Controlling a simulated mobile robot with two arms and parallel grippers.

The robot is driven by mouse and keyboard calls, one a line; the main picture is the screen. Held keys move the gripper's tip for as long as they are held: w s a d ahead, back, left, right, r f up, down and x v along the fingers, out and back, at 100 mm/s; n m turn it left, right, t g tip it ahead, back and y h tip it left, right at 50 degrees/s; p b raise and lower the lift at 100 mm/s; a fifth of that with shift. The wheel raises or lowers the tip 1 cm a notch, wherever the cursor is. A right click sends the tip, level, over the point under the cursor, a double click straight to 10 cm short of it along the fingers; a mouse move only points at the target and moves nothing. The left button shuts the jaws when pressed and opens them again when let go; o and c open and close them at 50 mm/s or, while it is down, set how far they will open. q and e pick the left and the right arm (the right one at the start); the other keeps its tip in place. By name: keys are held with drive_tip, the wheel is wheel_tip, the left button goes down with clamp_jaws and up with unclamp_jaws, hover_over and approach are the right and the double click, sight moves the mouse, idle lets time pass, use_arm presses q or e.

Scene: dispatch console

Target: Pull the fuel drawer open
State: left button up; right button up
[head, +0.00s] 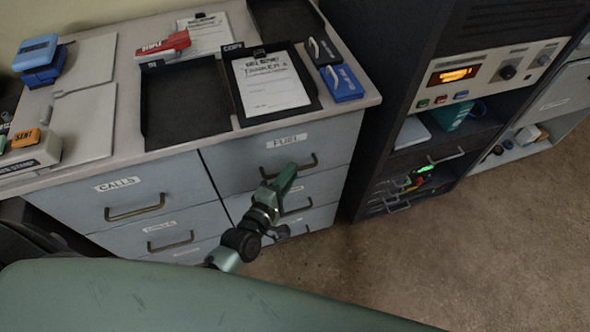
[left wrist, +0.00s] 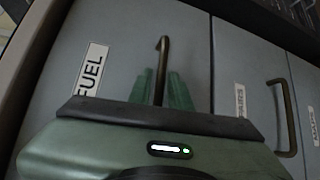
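The fuel drawer (head: 256,153) is the top right drawer of the grey cabinet, with a "FUEL" label. Its front looks flush with the cabinet. Its dark bar handle (head: 311,164) shows beyond my left gripper (head: 290,170) in the head view. In the left wrist view the handle (left wrist: 164,58) passes between the two green fingers of my left gripper (left wrist: 161,88). The fingers are close together, one on each side of the bar, and look shut on it. The "FUEL" label (left wrist: 92,70) is left of them. My right gripper is not in view.
The "CALLS" drawer (head: 85,200) is to the left, with other handled drawers below. The cabinet top (head: 130,75) holds trays, a clipboard (head: 270,83) and stamps. A dark equipment rack (head: 375,60) stands close on the right. The floor (head: 430,260) in front is clear.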

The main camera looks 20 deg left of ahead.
use_arm(q)
drive_tip(key=shift+x, duration=1.15)
drive_tip(key=shift+c, duration=0.3)
clamp_jaws()
drive_tip(key=shift+f, duration=0.1)
